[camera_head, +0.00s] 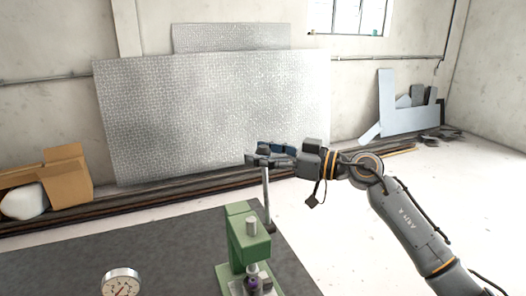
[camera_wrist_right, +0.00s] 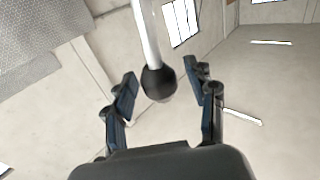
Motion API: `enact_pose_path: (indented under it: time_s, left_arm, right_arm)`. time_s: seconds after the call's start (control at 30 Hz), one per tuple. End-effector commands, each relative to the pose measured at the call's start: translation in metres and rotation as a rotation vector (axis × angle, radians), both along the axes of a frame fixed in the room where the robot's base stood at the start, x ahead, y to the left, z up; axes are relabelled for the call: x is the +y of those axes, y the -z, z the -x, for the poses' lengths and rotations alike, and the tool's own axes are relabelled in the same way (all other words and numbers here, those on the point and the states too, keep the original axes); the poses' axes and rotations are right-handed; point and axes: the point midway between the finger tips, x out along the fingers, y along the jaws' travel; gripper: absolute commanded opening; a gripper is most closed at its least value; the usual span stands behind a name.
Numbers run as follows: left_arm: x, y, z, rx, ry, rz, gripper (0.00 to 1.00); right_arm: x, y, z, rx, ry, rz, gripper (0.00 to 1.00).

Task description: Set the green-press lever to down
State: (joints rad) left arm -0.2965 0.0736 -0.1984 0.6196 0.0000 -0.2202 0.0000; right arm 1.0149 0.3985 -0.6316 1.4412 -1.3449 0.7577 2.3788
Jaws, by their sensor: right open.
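The green press (camera_head: 243,245) stands on the dark table near the bottom middle of the head view. Its lever (camera_head: 267,200) is a grey rod that rises steeply on the press's right side, with its top end at my right gripper. In the right wrist view the lever's black ball knob (camera_wrist_right: 158,83) hangs from the light rod, between the two fingers. My right gripper (camera_head: 262,157) is open around the knob; in the wrist view a gap shows between the knob and each finger (camera_wrist_right: 162,90). A purple-topped part sits at the press's base. My left gripper is not in view.
A round dial gauge (camera_head: 121,284) lies on the dark table (camera_head: 165,245) left of the press. Cardboard boxes (camera_head: 68,186) stand on the floor at the left. Metal sheets (camera_head: 210,110) lean on the back wall. The table between gauge and press is clear.

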Motion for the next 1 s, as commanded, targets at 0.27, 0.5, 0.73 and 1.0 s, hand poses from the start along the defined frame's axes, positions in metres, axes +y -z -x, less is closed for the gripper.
enact_pose_path:
  time_s: [0.27,0.5,0.73,1.0]
  left_arm:
    - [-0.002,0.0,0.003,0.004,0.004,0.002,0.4]
    - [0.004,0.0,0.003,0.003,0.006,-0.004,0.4]
    - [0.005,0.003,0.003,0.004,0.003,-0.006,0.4]
    - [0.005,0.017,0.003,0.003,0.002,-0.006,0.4]
  right_arm:
    - [-0.001,0.0,0.0,0.0,0.0,0.0,0.21]
    - [-0.001,0.0,0.0,0.001,0.0,0.0,0.0]
    - [-0.003,0.0,0.004,-0.018,0.001,-0.01,0.0]
    - [-0.014,0.002,0.028,-0.14,0.001,-0.061,0.0]
